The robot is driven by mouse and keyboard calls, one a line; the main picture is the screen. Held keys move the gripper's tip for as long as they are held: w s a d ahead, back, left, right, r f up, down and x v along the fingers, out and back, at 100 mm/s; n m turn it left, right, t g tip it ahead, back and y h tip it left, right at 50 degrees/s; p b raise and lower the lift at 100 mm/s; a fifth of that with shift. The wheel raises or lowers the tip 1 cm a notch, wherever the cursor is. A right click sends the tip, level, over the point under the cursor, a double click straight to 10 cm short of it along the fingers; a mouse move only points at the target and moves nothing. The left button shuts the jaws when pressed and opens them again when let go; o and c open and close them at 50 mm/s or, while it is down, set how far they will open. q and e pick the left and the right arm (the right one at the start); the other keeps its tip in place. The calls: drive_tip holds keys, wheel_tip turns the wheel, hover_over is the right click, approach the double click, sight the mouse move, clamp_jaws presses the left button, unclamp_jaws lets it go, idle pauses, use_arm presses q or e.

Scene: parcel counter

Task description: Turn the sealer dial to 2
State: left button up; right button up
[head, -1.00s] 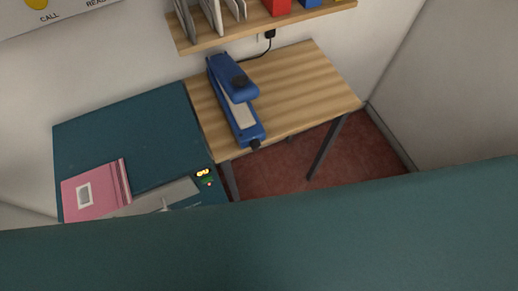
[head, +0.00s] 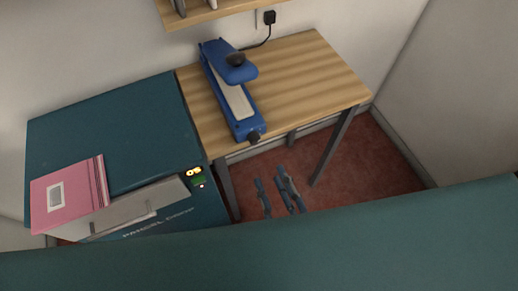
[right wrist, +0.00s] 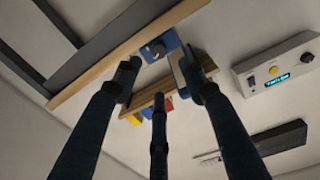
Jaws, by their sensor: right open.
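The blue sealer (head: 232,92) lies on the wooden table, with a pale strip along its length and a dark round knob (head: 253,136) on its near end. The knob also shows in the right wrist view (right wrist: 158,50), facing the camera; no dial numbers can be read. My right gripper (head: 271,176) is open and empty, in front of and below the table's near edge, apart from the sealer. Its fingers spread across the right wrist view, with the sealer beyond them. My left gripper is not in view.
The wooden table (head: 310,75) is clear right of the sealer. A teal cabinet (head: 110,125) with a pink parcel (head: 70,195) stands at left. A shelf (head: 205,14) hangs above. A wall box with a display (right wrist: 278,68) shows in the wrist view. A teal surface (head: 260,250) crosses the foreground.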

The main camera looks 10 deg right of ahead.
sight(256, 142)
drive_tip(key=p+x, duration=0.1)
drive_tip(key=x, duration=0.9)
drive_tip(key=shift+w, duration=0.1)
clamp_jaws()
